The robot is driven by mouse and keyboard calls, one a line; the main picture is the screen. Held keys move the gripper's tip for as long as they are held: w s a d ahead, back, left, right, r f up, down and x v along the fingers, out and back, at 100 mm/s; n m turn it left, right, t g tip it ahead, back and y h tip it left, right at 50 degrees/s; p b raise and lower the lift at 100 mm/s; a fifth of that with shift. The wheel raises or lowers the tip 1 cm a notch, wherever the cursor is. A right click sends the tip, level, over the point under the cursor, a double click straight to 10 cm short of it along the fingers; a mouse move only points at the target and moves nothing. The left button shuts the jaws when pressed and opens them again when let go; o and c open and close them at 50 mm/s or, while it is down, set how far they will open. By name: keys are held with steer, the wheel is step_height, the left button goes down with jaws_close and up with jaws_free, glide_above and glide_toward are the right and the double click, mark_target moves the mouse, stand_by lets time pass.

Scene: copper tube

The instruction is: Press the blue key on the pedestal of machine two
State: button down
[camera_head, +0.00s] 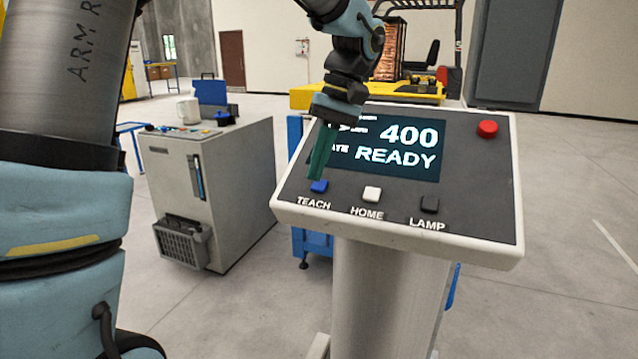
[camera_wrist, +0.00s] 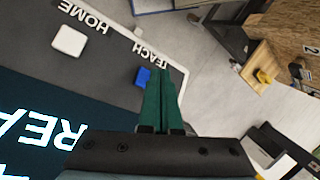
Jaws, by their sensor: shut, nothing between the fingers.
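The blue key (camera_head: 319,186) sits above the word TEACH at the left of the tilted pedestal panel (camera_head: 470,215). My gripper (camera_head: 317,176), with green fingers, is shut and empty. Its tips point down at the panel, right by the blue key in the head view. In the wrist view the blue key (camera_wrist: 143,76) lies just left of the fingertips (camera_wrist: 164,72). I cannot tell whether the tips touch it. The panel's screen (camera_head: 400,145) reads 400 and READY, and its left part is hidden behind my gripper.
A white HOME key (camera_head: 372,194), a dark LAMP key (camera_head: 430,204) and a red button (camera_head: 487,128) share the panel. A grey cabinet (camera_head: 215,190) with a mug (camera_head: 188,111) stands to the left. A yellow machine (camera_head: 315,97) is behind. Open floor lies to the right.

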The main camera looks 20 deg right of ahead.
steer(key=shift+r, duration=0.1)
steer(key=r+p, duration=0.1)
steer(key=s+a+r+p, duration=0.1)
steer(key=s+r+p, duration=0.1)
steer(key=r, duration=0.1)
steer(key=shift+a, duration=0.4)
steer(key=shift+w, duration=0.1)
stand_by(0.4)
steer(key=a+f+h, duration=0.1)
steer(key=a+f, duration=0.4)
steer(key=a, duration=0.3)
steer(key=w+a+f+n+t+h, duration=0.1)
steer(key=a+f, duration=0.4)
steer(key=a, duration=0.4)
steer(key=a+f+h, duration=0.2)
steer(key=a+f, duration=0.2)
steer(key=a, duration=0.4)
steer(key=shift+w+a+f+t, duration=0.15)
steer(key=shift+f+t, duration=0.25)
